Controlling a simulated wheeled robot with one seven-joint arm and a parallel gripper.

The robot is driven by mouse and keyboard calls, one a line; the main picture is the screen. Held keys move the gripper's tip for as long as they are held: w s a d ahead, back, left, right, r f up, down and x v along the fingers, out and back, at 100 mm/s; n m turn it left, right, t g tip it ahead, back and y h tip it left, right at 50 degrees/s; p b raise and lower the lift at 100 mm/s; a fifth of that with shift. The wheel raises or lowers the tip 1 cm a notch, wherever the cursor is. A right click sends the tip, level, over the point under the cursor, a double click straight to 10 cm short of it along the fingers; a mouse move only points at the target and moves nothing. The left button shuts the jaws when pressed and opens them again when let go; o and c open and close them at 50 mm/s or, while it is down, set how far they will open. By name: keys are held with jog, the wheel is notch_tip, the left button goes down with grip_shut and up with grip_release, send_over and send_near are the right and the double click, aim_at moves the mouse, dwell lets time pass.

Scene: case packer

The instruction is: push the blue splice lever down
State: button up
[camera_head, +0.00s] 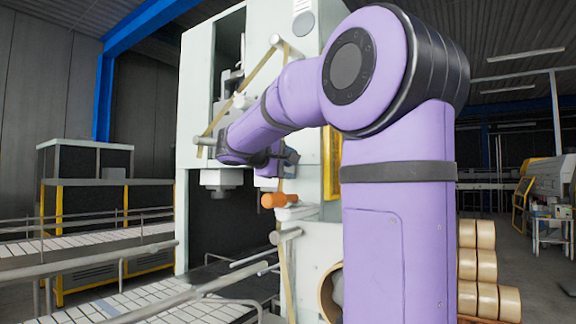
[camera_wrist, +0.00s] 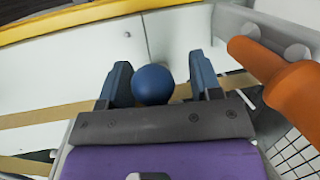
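The blue splice lever shows in the wrist view as a round blue knob (camera_wrist: 153,84); its shaft is hidden. My gripper (camera_wrist: 160,61) is open, with one dark blue finger on each side of the knob. The knob sits nearer the left finger, with a clear gap to the right finger. I cannot tell whether the left finger touches it. In the head view my gripper (camera_head: 282,158) is at the front of the pale machine (camera_head: 205,110), mostly hidden by my arm. I cannot make out the blue knob there.
An orange handle (camera_wrist: 292,85) is close to the right of my gripper; it also shows in the head view (camera_head: 280,200). Tan tape (camera_wrist: 45,113) runs behind the fingers. A yellow bar (camera_wrist: 90,17) crosses the top. Tan rolls (camera_head: 478,265) stand at the right.

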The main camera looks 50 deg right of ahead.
jog(key=v, duration=1)
jog(key=shift+a, duration=0.35)
jog(key=shift+w+r, duration=0.1)
